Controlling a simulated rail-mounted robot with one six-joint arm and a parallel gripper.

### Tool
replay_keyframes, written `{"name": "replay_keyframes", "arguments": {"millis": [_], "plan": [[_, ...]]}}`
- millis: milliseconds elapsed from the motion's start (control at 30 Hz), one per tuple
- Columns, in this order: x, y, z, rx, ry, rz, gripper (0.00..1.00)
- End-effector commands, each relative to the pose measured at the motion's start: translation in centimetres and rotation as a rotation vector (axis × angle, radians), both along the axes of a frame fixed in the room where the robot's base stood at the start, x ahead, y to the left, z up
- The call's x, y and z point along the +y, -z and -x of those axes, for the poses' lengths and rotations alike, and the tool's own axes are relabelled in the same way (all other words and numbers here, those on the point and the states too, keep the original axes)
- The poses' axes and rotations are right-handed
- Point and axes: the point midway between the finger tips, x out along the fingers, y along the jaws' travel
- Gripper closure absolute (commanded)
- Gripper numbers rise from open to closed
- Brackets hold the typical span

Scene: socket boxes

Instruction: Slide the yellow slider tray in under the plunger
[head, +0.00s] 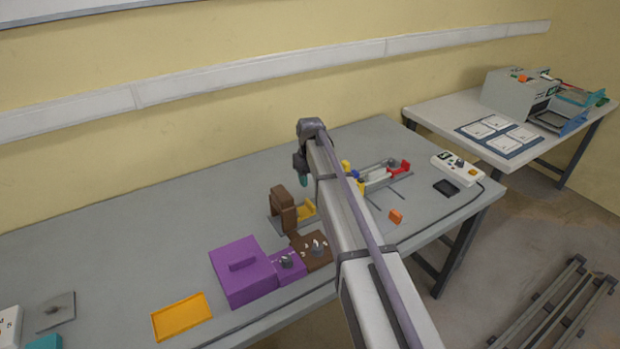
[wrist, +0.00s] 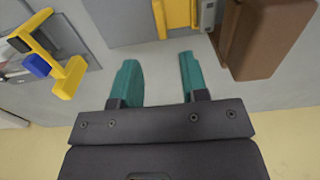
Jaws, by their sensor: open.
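The yellow slider tray (head: 307,209) sits at the right side of a brown press (head: 281,208) on a grey base; the arm partly hides this area in the head view. In the wrist view the tray (wrist: 178,14) shows at the top, just beyond the fingertips, with the brown press (wrist: 265,38) to its right. The plunger itself cannot be made out clearly. My gripper (head: 303,180) is above the table, just behind the press. In the wrist view my gripper (wrist: 160,80) has its two teal fingers apart with nothing between them.
A yellow and blue fixture (wrist: 66,72) stands left in the wrist view. The table's back left is clear.

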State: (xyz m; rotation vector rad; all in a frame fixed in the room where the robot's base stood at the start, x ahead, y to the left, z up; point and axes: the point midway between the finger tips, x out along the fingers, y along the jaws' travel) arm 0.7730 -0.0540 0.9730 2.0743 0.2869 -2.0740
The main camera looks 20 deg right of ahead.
Motion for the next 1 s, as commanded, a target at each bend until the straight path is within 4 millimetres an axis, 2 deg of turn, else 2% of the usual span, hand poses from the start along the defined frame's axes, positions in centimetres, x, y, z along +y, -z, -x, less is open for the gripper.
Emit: {"name": "replay_keyframes", "arguments": {"millis": [200, 267, 300, 367, 433, 500, 567, 633, 733, 867, 1000], "plan": [[0.0, 0.1, 0.0, 0.0, 0.0, 0.0, 0.6], [-0.2, 0.2, 0.0, 0.0, 0.003, 0.0, 0.64], [-1.0, 0.5, 0.1, 0.0, 0.013, 0.0, 0.68], [-3.6, 1.6, 0.5, 0.0, 0.05, 0.0, 0.74], [-8.2, 3.5, 1.3, -0.008, 0.122, -0.053, 0.81], [-12.4, 5.1, 2.1, -0.047, 0.154, -0.201, 0.87], [-14.3, 5.2, 2.4, -0.112, 0.121, -0.348, 0.93], [-14.4, 4.1, 2.0, -0.193, 0.046, -0.483, 1.0], [-12.5, 2.3, 1.1, -0.277, -0.077, -0.584, 1.0], [-12.4, 2.3, 1.1, -0.287, -0.11, -0.583, 1.0], [-11.8, 3.5, 0.8, -0.287, -0.11, -0.582, 1.0]]}}
